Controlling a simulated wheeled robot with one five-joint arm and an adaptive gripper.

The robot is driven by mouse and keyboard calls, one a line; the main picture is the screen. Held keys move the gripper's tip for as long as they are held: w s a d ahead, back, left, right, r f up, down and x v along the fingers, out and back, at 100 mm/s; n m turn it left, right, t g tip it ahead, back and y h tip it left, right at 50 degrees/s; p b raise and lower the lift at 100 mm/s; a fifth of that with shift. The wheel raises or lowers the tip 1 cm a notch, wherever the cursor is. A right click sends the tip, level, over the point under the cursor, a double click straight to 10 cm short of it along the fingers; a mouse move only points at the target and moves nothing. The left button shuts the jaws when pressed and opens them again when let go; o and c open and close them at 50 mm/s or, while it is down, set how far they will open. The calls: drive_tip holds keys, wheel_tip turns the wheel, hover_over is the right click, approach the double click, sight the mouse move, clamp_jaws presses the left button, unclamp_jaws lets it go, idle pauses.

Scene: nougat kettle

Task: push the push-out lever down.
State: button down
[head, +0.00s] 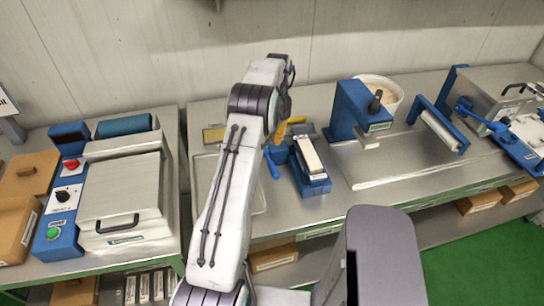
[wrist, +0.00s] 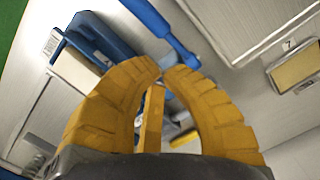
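A blue push-out lever (wrist: 160,28) crosses the top of the wrist view, its thicker end just beyond my fingertips. In the head view the lever (head: 271,163) stands on the left of a blue device (head: 316,187) bearing a cream block (head: 309,155). The device also shows at the upper left of the wrist view (wrist: 104,38). My gripper (wrist: 166,68) has curved yellow fingers with tips nearly meeting, and nothing is clearly gripped. In the head view my gripper (head: 284,131) is partly hidden by my arm, just behind the lever. I cannot tell whether the fingertips touch it.
A blue press (head: 350,112) and a white pot (head: 381,92) stand right of the device. A roller (head: 440,130) stands further right. A flat tray (head: 260,200) lies left of the device, partly behind my arm. A lidded machine (head: 120,195) stands on the left bench.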

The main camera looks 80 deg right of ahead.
wheel_tip(320, 180, up, 6)
drive_tip(key=shift+d+r, duration=0.2)
drive_tip(key=shift+d, duration=0.15)
idle(0.9)
